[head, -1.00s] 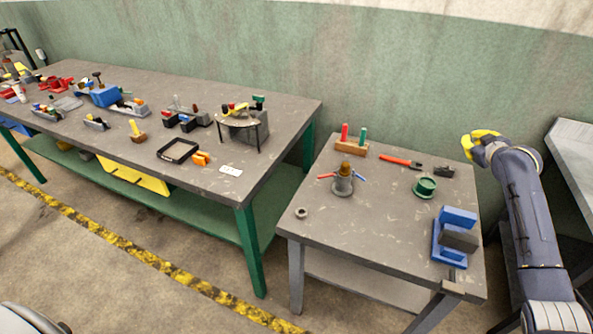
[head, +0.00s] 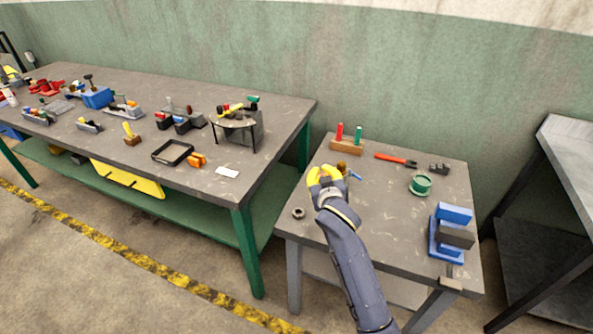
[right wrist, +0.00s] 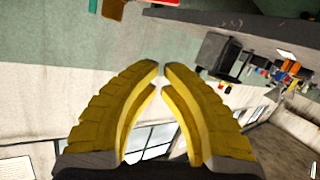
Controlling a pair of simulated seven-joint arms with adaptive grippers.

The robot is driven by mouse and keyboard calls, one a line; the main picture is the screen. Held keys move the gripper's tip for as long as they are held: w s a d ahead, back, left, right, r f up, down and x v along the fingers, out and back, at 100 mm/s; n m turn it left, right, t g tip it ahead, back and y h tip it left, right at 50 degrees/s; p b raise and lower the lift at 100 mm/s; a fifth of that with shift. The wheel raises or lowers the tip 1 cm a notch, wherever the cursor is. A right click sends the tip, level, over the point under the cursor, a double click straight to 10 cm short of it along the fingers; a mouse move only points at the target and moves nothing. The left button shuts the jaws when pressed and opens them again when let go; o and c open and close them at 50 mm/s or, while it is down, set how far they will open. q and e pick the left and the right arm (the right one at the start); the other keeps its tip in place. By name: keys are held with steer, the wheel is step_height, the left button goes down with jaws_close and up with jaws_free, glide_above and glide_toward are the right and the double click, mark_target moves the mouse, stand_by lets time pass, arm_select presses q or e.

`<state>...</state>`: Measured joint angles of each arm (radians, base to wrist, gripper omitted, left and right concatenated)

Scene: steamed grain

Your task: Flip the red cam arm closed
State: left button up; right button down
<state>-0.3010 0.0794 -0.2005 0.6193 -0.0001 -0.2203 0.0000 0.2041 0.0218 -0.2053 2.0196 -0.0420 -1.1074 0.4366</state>
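The cam fitting stands at the left of the small grey table and is mostly hidden behind my right gripper (head: 325,175) in the head view. Its brass top (head: 342,167) and its blue arm (head: 355,175) show just right of the yellow fingers. The red cam arm is hidden. I cannot tell whether the gripper touches the fitting. In the right wrist view my right gripper (right wrist: 162,68) has its fingertips together with nothing visible between them. My left gripper is not in view.
The small table (head: 390,225) also holds a wooden block (head: 346,148) with red and green pegs, red-handled pliers (head: 397,160), a green round part (head: 420,185), a blue vise (head: 447,232) and a small ring (head: 298,213). A long cluttered bench (head: 215,185) stands left.

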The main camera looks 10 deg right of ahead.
steer(key=shift+s+a, duration=0.4)
steer(key=shift+w, duration=0.1)
steer(key=w+d+f, duration=0.1)
steer(key=w+f, duration=0.5)
steer(key=w, duration=0.3)
steer(key=shift+w+d+f, duration=0.15)
steer(key=shift+w+d, duration=0.1)
steer(key=shift+d, duration=0.15)
steer(key=shift+a+f+n, duration=0.15)
steer(key=shift+f+n, duration=0.15)
stand_by(0.6)
